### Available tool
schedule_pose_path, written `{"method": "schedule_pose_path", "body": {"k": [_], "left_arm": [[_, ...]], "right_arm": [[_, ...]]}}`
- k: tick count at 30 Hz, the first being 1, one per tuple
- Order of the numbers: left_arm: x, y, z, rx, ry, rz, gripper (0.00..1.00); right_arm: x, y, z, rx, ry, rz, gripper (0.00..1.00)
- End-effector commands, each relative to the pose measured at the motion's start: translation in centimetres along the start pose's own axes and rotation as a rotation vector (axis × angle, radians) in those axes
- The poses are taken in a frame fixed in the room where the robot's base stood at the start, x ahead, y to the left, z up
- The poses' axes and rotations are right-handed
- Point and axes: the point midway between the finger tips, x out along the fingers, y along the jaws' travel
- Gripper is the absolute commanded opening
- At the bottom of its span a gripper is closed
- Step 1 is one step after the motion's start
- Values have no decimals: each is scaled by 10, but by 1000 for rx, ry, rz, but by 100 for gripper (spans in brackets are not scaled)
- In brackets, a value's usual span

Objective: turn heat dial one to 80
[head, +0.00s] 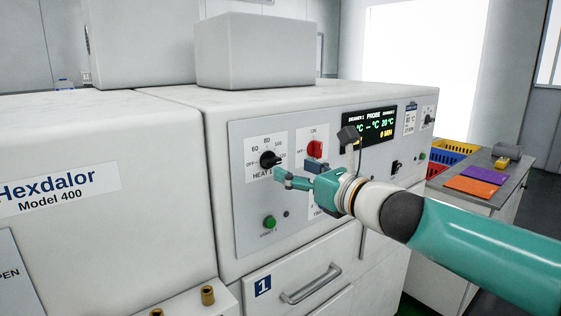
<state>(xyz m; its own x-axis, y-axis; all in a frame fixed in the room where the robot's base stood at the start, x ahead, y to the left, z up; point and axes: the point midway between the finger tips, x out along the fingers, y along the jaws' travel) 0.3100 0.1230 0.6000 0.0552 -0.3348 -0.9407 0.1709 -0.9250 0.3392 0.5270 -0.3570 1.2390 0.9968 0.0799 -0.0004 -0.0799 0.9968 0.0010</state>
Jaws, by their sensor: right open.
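The heat dial one (268,159) is a black knob on a white scale plate at the left of the grey control panel. OFF, 60 and 80 can be read around it, and the label under it begins with HEAT. Where its pointer stands is too small to tell. My right gripper (281,177), teal and grey, reaches in from the right. It is open, with its fingertips just below and right of the knob. Whether they touch it cannot be told. The gripper covers part of the label. My left gripper is not in view.
A green button (269,222) is below. A lit display (369,126) is at the right. A drawer handle (311,284) sticks out under the panel.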

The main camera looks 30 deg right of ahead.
Motion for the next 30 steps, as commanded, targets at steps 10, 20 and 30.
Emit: {"method": "schedule_pose_path", "body": {"k": [10, 20, 30], "left_arm": [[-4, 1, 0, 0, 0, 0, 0], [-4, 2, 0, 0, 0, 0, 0], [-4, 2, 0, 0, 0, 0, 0]], "right_arm": [[60, 0, 0, 0, 1, -1, 69], [70, -1, 0, -1, 0, -2, 69], [70, -1, 0, -1, 0, -2, 34]]}}
